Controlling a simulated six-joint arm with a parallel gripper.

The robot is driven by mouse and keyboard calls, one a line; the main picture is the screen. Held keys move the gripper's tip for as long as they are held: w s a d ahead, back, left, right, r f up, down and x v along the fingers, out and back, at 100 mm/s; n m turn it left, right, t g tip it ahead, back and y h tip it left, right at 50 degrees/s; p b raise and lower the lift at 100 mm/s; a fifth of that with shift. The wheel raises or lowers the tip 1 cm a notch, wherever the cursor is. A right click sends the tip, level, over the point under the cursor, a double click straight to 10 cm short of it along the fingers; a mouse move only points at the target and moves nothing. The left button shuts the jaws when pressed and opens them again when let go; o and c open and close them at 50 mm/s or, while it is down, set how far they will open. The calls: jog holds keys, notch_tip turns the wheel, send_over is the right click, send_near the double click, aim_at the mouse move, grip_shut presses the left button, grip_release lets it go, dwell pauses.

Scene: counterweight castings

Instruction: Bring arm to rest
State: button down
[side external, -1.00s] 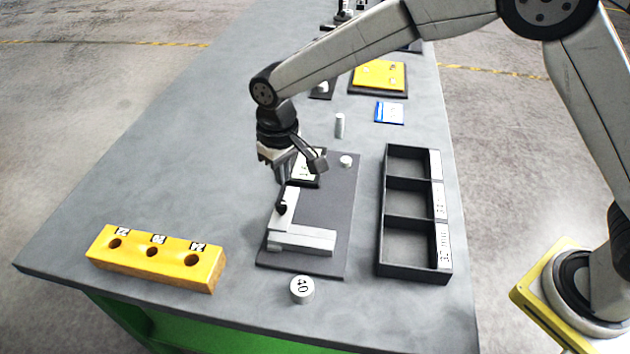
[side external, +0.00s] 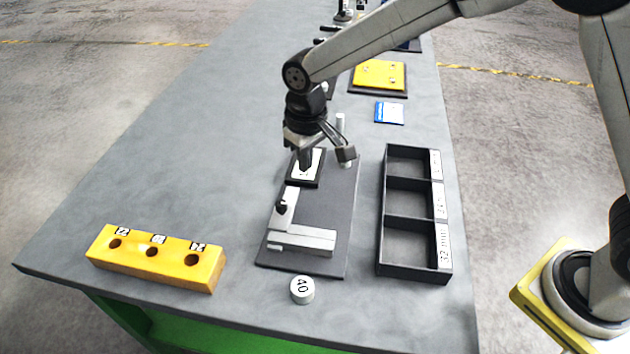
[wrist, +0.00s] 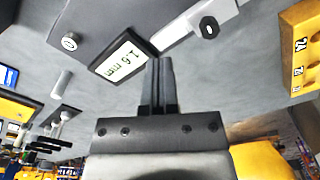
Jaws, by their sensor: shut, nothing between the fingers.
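My gripper (side external: 305,170) hangs over the dark base plate (side external: 335,220), its fingertips in front of a small display (side external: 316,168). In the wrist view its two fingers (wrist: 164,62) are together with nothing between them. The display also shows in the wrist view (wrist: 124,58) and reads 1.6 mm. A grey L-shaped fixture with a black knob (side external: 300,236) lies on the plate. Whether the fingertips touch the display cannot be told.
A yellow block with three holes (side external: 155,262) stands at the left. A white cylinder marked 40 (side external: 302,290) stands near the front edge. A black tray (side external: 414,264) with three empty compartments is at the right. A blue card (side external: 390,112) and yellow plate (side external: 379,75) lie farther back.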

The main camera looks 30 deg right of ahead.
jog(key=s+d+m, duration=0.1)
jog(key=s+d, duration=0.4)
jog(key=d, duration=0.1)
jog(key=s+d+t, duration=0.1)
jog(key=s+d, duration=0.5)
jog(key=d, duration=0.1)
jog(key=s+d+f+m+t, duration=0.1)
jog(key=s+d, duration=0.5)
jog(key=shift+d+m, duration=0.15)
jog(key=shift+m, duration=0.15)
jog(key=shift+w, duration=0.1)
dwell(1.1)
jog(key=w+a+r+n+t, duration=0.1)
jog(key=w+a+n+t, duration=0.1)
jog(key=w, duration=0.8)
jog(key=w+a+r+n+t, duration=0.1)
jog(key=w+n+t, duration=0.3)
jog(key=w, duration=0.7)
jog(key=shift+w+a+r+n+t+h, duration=0.15)
jog(key=shift+a+n+t+h, duration=0.2)
jog(key=shift+a+n, duration=0.7)
jog(key=shift+d, duration=0.2)
jog(key=shift+f, duration=0.25)
